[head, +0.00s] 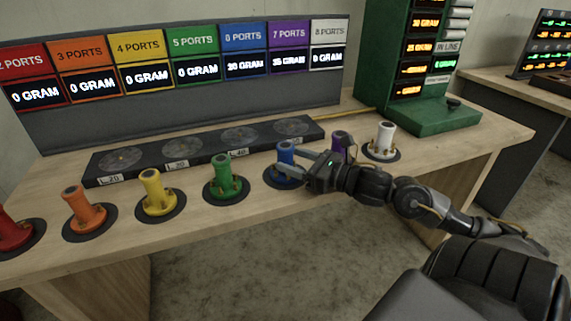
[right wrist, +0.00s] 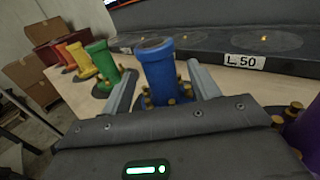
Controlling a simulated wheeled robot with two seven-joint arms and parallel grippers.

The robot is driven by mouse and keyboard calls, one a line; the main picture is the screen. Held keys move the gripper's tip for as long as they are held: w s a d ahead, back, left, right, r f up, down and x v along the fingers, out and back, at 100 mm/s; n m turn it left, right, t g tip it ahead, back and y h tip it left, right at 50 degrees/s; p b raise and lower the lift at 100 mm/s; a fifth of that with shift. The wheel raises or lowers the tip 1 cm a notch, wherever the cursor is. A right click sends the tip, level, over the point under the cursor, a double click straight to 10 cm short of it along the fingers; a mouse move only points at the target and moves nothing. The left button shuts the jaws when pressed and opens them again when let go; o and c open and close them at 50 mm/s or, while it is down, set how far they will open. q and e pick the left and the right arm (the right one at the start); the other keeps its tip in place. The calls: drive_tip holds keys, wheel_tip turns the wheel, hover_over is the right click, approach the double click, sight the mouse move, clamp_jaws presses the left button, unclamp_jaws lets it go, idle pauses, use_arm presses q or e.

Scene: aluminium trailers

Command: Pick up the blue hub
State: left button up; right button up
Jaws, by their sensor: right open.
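The blue hub (head: 285,153) stands upright on a dark round pad on the wooden table, between the green and purple hubs. My right gripper (head: 285,163) is at the blue hub, coming from the right, with its fingers apart on either side of the hub. In the right wrist view, the blue hub (right wrist: 160,72) rises between the two open fingers (right wrist: 163,88), with brass-coloured fittings around its base. A gap shows between each finger and the hub. My left gripper is not in view.
The green hub (head: 223,175) stands left of the blue one, and the purple hub (head: 341,142) is close behind my right wrist. The white hub (head: 384,138) is further right. A dark slab with round plates (head: 180,155) lies behind. A screen panel (head: 185,100) stands at the back.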

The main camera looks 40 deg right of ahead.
drive_tip(key=shift+x, duration=1.45)
drive_tip(key=shift+r, duration=0.1)
clamp_jaws()
